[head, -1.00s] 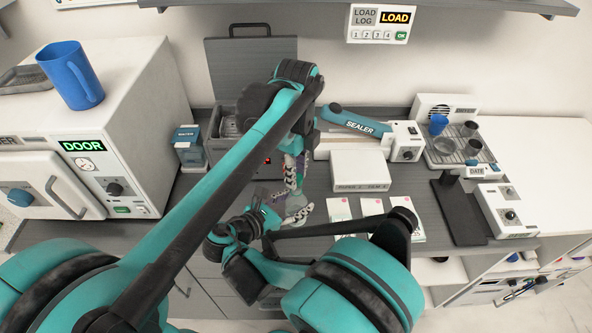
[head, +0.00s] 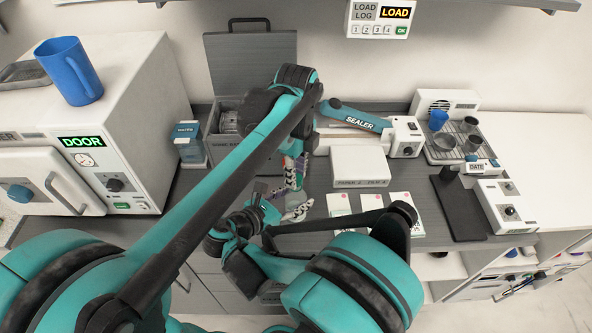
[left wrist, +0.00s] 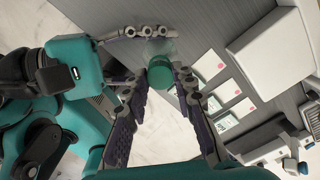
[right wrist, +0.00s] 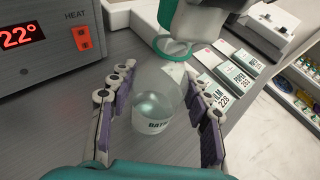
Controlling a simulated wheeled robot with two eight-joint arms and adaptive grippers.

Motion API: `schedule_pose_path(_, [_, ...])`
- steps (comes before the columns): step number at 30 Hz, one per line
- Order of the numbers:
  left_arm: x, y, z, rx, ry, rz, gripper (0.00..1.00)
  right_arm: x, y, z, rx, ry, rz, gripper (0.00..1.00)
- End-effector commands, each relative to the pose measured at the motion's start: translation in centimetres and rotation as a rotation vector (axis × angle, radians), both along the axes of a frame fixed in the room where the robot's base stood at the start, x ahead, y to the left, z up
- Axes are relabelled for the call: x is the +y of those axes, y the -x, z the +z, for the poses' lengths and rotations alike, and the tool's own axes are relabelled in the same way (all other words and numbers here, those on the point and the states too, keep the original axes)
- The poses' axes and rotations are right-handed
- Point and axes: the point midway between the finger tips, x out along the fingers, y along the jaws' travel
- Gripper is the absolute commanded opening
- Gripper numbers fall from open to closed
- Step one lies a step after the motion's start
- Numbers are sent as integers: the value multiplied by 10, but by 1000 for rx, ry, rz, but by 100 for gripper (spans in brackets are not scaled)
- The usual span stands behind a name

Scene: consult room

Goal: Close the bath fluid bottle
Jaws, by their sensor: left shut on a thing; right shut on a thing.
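The bath fluid bottle (right wrist: 160,98) is translucent with a white label, its lower part between the fingers of my right gripper (right wrist: 160,110), which is shut on it. It is tilted in the right wrist view. My left gripper (left wrist: 162,78) is shut on the round green cap (left wrist: 160,77); the clear bottle shows just behind it (left wrist: 160,47). A green rim (right wrist: 174,46) is at the bottle's top in the right wrist view. I cannot tell whether the cap is seated. In the head view, my left gripper (head: 293,178) is just above my right gripper (head: 290,207); they mostly hide the bottle.
A grey bath unit (head: 228,123) with a raised lid is behind my arms. The sealer (head: 362,121), a white box (head: 360,166) and several pouch packs (head: 408,214) are to the right. The oven (head: 100,160) is at left. Bare counter is scarce near the grippers.

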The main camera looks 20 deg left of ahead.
Motion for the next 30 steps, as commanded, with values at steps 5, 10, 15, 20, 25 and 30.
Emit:
schedule_pose_path(5, [0, 0, 0, 0, 0, 0, 15, 0, 0, 0, 1, 0, 0, 0])
schedule_pose_path(10, [0, 0, 0, 0, 0, 0, 15, 0, 0, 0, 1, 0, 0, 0])
schedule_pose_path(15, [0, 0, -2, 0, 0, 0, 15, 0, 0, 0, 1, 0, 0, 0])
schedule_pose_path(20, [0, 0, -5, 0, 0, 0, 15, 0, 0, 0, 1, 0, 0, 0])
schedule_pose_path(25, [0, 0, -8, 0, 0, 0, 15, 0, 0, 0, 1, 0, 0, 0])
schedule_pose_path(30, [0, 0, -12, 0, 0, 0, 15, 0, 0, 0, 1, 0, 0, 0])
